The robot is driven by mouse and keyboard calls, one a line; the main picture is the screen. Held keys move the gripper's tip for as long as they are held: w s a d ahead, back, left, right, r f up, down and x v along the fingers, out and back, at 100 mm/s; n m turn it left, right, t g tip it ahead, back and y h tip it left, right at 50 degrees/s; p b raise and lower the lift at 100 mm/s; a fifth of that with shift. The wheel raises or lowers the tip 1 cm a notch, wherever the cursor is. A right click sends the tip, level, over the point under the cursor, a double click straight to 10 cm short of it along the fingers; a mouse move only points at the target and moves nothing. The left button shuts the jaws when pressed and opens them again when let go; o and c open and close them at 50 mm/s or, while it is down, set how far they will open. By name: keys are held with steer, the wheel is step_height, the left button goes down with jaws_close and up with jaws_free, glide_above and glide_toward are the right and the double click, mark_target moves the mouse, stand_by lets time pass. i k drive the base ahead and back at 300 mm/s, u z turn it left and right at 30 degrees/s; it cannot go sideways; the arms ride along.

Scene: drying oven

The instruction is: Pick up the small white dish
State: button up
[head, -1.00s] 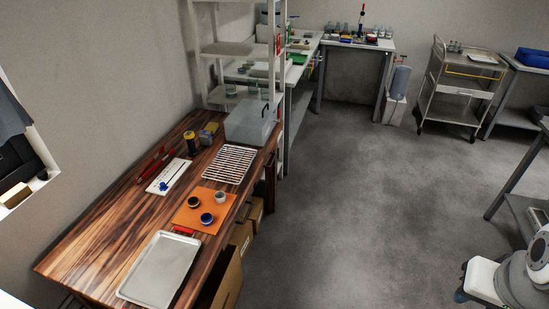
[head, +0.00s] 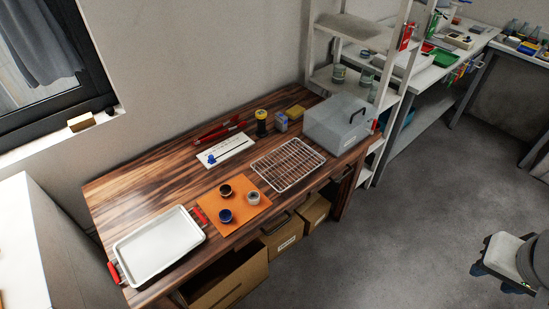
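The small white dish (head: 253,198) stands on an orange mat (head: 238,214) on the wooden table. Two dark cups stand on the same mat, one (head: 226,190) at its back left and a blue-rimmed one (head: 225,215) at its front. The white dish is to the right of both and apart from them. My gripper is not in view. A white and grey part at the lower right edge looks like part of my own body.
A white tray with red handles (head: 160,243) lies left of the mat; a wire rack (head: 288,164) lies to its right. Behind are a white board (head: 225,150), a yellow-black jar (head: 261,122) and a grey box (head: 338,122). Floor at right is clear.

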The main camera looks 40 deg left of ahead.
mark_target(253, 197)
steer(key=u, duration=0.8)
steer(key=i, duration=1.1)
steer(key=u, duration=0.65)
steer(key=k, duration=0.85)
steer(key=u, duration=0.2)
steer(key=i, duration=0.9)
steer(key=z, duration=0.1)
